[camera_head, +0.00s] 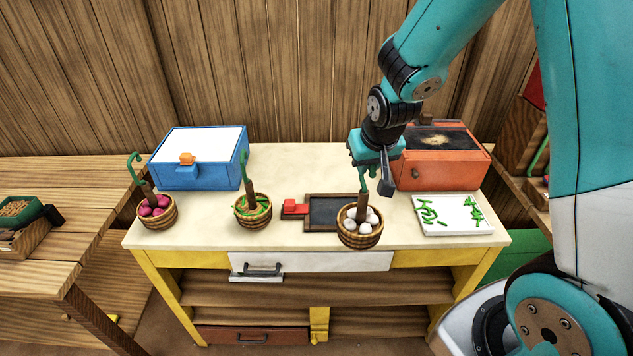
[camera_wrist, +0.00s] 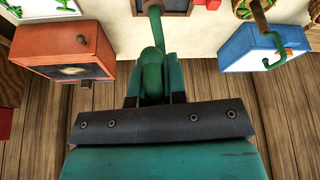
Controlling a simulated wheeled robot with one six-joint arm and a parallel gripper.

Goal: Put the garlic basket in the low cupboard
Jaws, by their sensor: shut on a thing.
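The garlic basket (camera_head: 359,240) is a round woven basket of white bulbs with a brown stem and a green hook on top. It is upright at the table's front edge; I cannot tell whether it touches the tabletop. My gripper (camera_head: 376,182) is above it, shut on the green hook. In the wrist view the green hook (camera_wrist: 152,62) sits between the jaws; the basket itself is out of that view. A brown front with a dark handle (camera_head: 252,337) is low under the table, and appears shut. I cannot tell whether it is the low cupboard.
Two more hooked baskets, one of red bulbs (camera_head: 157,214) and one of greens (camera_head: 252,211), stand left. A blue box (camera_head: 195,177) and an orange box (camera_head: 440,177) stand at the back. A dark slate (camera_head: 325,212) and white board (camera_head: 453,228) flank the garlic. A white drawer (camera_head: 310,262) is below.

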